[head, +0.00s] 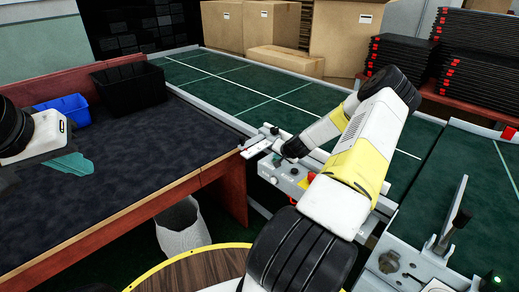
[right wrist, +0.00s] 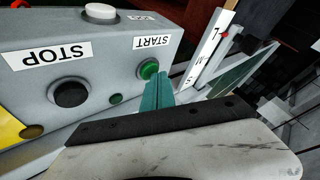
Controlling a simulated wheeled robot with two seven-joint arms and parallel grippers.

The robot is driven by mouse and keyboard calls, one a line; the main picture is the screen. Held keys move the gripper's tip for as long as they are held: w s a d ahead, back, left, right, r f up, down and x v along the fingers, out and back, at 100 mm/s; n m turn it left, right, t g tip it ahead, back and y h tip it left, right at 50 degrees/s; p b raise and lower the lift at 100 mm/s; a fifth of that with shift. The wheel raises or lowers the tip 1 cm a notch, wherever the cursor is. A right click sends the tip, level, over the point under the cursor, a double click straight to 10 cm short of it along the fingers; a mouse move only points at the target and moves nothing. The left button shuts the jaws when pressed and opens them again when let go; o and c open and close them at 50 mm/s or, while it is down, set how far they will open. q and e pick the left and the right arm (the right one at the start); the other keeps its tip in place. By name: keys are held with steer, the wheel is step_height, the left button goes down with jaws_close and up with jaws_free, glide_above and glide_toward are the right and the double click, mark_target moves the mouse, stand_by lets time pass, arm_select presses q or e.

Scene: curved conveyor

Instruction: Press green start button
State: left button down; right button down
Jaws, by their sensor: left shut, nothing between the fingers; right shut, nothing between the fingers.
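The grey control box (head: 285,172) is mounted on the conveyor's near side rail. In the right wrist view the green start button (right wrist: 149,68) sits beside an upside-down START label (right wrist: 152,42). My right gripper (right wrist: 156,82) is shut and empty, its teal fingertips right at the lower edge of the green button. I cannot tell whether they touch it. In the head view my right gripper (head: 277,158) is over the box, and the button is not clearly visible. My left gripper (head: 70,164) is shut and empty above the dark table at the left.
A black button (right wrist: 69,94) by the STOP label, a white button (right wrist: 100,12) and a small green light (right wrist: 116,99) share the panel. The green conveyor (head: 215,78) is bare. A black bin (head: 130,87) and a blue bin (head: 66,109) stand on the table.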

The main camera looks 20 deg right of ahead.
steer(key=shift+f, duration=0.15)
steer(key=shift+r, duration=0.2)
stand_by(0.3)
steer(key=shift+r, duration=0.65)
steer(key=shift+r, duration=2.5)
